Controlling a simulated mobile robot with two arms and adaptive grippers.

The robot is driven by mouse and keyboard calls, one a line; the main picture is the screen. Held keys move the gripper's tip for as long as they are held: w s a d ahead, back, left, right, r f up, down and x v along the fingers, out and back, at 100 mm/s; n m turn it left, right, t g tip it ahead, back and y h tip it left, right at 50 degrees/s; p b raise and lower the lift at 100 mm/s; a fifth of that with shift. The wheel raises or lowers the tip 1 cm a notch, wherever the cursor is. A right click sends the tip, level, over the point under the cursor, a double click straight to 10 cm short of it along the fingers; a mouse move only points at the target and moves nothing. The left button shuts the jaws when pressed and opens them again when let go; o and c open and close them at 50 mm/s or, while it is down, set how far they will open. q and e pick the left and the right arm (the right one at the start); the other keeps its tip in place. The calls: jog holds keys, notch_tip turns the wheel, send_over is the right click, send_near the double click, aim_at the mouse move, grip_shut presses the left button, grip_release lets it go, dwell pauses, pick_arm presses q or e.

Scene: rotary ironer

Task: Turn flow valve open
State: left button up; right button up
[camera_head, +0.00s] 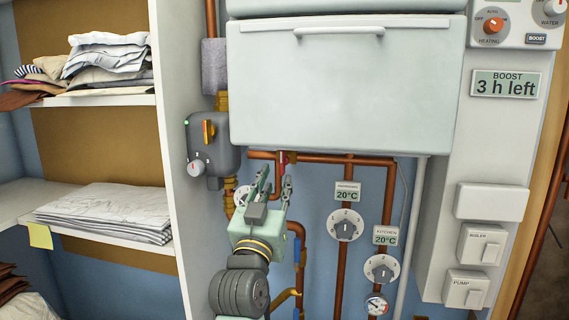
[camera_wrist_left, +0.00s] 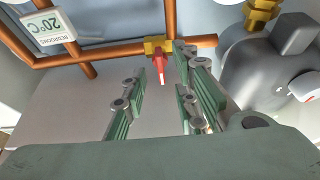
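A valve with a red lever (camera_head: 282,158) sits on the horizontal copper pipe just below the large white cabinet. In the left wrist view the red lever (camera_wrist_left: 161,68) hangs from a brass body (camera_wrist_left: 156,46) on the pipe. My left gripper (camera_head: 276,181) is open and points up at this valve from below. In the left wrist view the lever's tip appears between the two fingers, nearer the right-hand one. I see no finger closed on it, and I cannot tell whether one touches it. My right gripper is not in view.
A grey pump (camera_head: 212,143) is close on the left. Thermostat dials (camera_head: 345,225) and (camera_head: 381,268) are on the right. A blue handle (camera_head: 297,250) is on the pipe beside my wrist. Shelves with folded linen (camera_head: 107,211) stand left; the white cabinet (camera_head: 345,85) hangs above.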

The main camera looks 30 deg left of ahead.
aim_at(281, 163)
pick_arm(q)
jog(key=r, duration=0.1)
jog(key=w+r+p, duration=0.1)
jog(key=r, duration=0.1)
jog(key=shift+w+a+r+p, duration=0.15)
jog(key=shift+w+a+p, duration=0.05)
jog(key=shift+w+p, duration=0.1)
jog(key=w, duration=0.3)
jog(key=shift+a+p, duration=0.3)
jog(key=shift+a, duration=0.05)
jog(key=shift+w, duration=0.15)
jog(key=shift+s+r, duration=0.15)
jog(key=shift+s, duration=0.15)
jog(key=shift+c, duration=0.7)
jog(key=shift+w, duration=0.1)
grip_shut()
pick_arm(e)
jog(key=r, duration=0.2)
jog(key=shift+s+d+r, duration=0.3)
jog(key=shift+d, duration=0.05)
